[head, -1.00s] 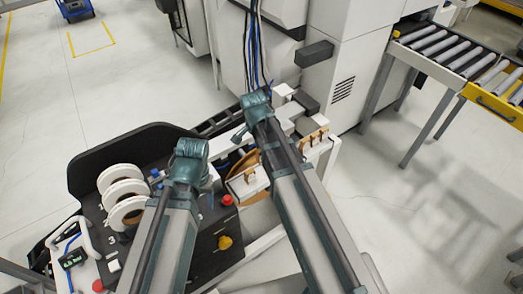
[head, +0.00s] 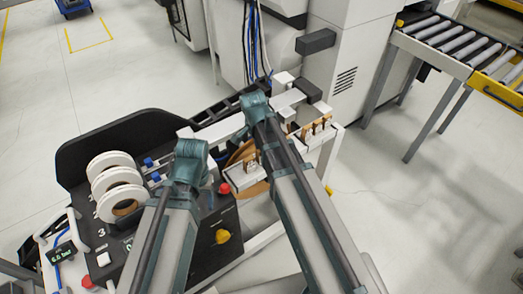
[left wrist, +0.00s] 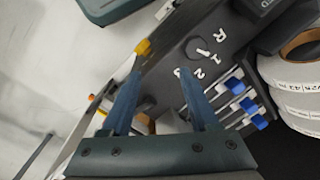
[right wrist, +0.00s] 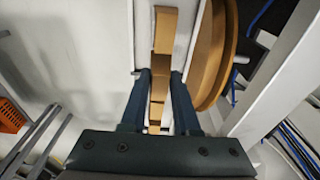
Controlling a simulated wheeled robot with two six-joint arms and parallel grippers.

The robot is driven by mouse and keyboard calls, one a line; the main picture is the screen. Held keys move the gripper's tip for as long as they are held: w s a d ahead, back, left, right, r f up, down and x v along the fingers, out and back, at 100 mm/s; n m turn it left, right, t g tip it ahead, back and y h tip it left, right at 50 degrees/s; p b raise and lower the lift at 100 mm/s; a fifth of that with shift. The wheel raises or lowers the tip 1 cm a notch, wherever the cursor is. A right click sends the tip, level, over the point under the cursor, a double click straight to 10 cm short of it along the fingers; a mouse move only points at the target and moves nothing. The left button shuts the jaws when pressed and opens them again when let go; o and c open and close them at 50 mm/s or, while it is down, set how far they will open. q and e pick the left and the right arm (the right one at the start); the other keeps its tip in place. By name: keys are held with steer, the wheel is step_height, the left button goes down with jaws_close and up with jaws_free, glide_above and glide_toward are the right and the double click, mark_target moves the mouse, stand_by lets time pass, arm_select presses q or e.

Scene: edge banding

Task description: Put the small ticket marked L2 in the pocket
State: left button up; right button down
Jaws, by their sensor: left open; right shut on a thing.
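I cannot make out a ticket marked L2 or its pocket for certain in any view. My left gripper (left wrist: 160,75) is open and empty in the left wrist view, over the black panel (left wrist: 172,62) with a dial and the marks R, 1 and 2. In the head view its fingers are hidden behind my arm. My right gripper (right wrist: 162,76) is shut on a tan piece (right wrist: 158,88) in the right wrist view, beside a white surface. Whether any mark is on this piece is hidden.
White rolls (head: 117,180) stand on the black cart at left. Blue clips (left wrist: 236,100) lie near the dial. A brown disc (right wrist: 212,50) stands close right of my right gripper. White blocks carry tan tabs (head: 318,125).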

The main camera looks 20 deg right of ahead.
steer(key=shift+f+b, duration=0.5)
steer(key=shift+f, duration=0.1)
stand_by(0.4)
steer(key=c, duration=0.6)
jaws_free()
steer(key=shift+o, duration=0.2)
steer(key=shift+r, duration=0.1)
step_height(320, 180, up, 14)
steer(key=a+p, duration=0.1)
steer(key=p, duration=1.2)
steer(key=shift+s+a+f+p, duration=0.25)
steer(key=shift+a+p, duration=0.05)
steer(key=shift+p, duration=0.05)
